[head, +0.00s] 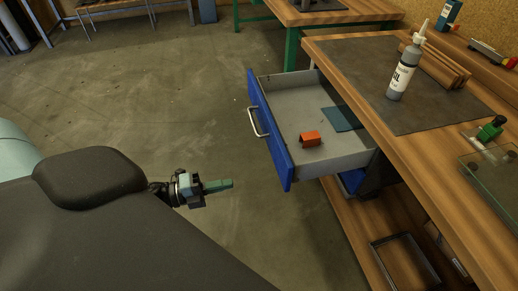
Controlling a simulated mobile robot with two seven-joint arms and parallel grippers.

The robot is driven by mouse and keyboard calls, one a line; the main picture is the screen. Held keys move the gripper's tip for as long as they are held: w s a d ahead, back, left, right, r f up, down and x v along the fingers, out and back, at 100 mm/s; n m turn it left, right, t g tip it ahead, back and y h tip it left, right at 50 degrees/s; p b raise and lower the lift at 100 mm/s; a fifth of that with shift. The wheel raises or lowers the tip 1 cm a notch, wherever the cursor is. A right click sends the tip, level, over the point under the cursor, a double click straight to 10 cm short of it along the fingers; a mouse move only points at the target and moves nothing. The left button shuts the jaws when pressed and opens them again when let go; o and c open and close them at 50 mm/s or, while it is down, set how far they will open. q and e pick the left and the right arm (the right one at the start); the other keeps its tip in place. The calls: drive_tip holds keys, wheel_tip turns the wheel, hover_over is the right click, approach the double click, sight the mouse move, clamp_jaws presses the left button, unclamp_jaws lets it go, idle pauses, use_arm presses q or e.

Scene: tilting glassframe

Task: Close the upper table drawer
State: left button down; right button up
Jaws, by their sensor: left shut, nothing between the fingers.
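The upper table drawer (318,160) has a grey tray and a blue front (270,136) with a metal handle (257,122). It stands pulled far out from under the wooden workbench (405,140), toward the left. An orange block (310,139) and a flat teal piece (341,119) lie inside it. My left gripper (220,186) is shut and empty, its green fingers pointing right. It is in front of the drawer, left of and below the handle, apart from the blue front. My right gripper is not in view.
A bottle (404,72) stands on the dark mat (365,70) on the bench. Wooden strips (440,66) and a green-topped item (490,129) are also there. A lower blue drawer (350,181) and a metal-framed tray (405,262) show below. The floor left of the drawer is clear.

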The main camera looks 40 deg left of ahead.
use_arm(q)
drive_tip(key=p, duration=0.2)
approach(282, 173)
drive_tip(key=x, duration=0.5)
drive_tip(key=shift+d+r, duration=0.15)
drive_tip(key=shift+r, duration=0.05)
drive_tip(key=shift+x, duration=0.85)
drive_tip(key=shift+f, duration=0.1)
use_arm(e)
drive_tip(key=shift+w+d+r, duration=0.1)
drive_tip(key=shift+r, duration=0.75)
